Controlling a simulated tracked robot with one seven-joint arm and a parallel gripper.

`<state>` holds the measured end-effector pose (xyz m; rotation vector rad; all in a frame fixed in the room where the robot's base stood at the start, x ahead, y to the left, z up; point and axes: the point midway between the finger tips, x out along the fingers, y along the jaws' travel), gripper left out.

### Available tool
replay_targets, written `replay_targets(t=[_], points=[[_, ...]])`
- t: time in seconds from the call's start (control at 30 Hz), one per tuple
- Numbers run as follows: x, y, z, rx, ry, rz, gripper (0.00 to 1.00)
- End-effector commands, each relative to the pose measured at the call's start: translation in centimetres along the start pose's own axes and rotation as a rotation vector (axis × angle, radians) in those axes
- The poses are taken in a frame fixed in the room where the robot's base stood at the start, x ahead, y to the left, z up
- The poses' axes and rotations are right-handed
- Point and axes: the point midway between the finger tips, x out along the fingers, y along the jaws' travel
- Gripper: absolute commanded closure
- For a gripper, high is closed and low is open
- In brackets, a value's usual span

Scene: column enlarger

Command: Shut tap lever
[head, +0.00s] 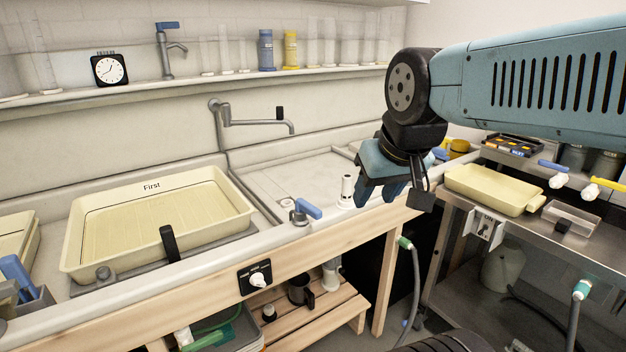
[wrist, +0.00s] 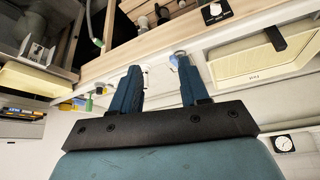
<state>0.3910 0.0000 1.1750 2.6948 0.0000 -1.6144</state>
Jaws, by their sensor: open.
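A short tap with a blue lever (head: 308,208) stands on the front rim of the sink (head: 262,216). The lever points to the right and slightly toward the front. My gripper (head: 379,198) is open and empty, above and right of this lever, apart from it. In the wrist view, which is upside down, my gripper (wrist: 159,64) shows both blue fingers spread. A small blue part (wrist: 177,56) beside the fingertip there seems to be the same lever, partly hidden. Another tap with a blue lever (head: 168,25) stands on the back shelf.
A white upright fitting (head: 347,190) stands just right of the lever. A swing spout (head: 258,122) with a black handle reaches from the wall. A cream tray marked First (head: 160,187) lies left. A steel bench (head: 470,206) with a cream tray stands right.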

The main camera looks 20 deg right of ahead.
Motion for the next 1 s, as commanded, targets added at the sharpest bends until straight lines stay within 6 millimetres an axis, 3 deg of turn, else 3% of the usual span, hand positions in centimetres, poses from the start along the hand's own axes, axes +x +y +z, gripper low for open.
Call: replay_targets(t=[0.17,0.47,0.77,1.0], points=[[0.3,0.0,-1.0,-0.016,-0.021,-0.003,0.55],[3.5,-0.5,-6.1,-0.113,-0.143,-0.022,0.55],[8.7,-0.8,-11.5,-0.225,-0.276,-0.048,0.55],[14.2,-1.1,-14.9,-0.315,-0.380,-0.073,0.55]])
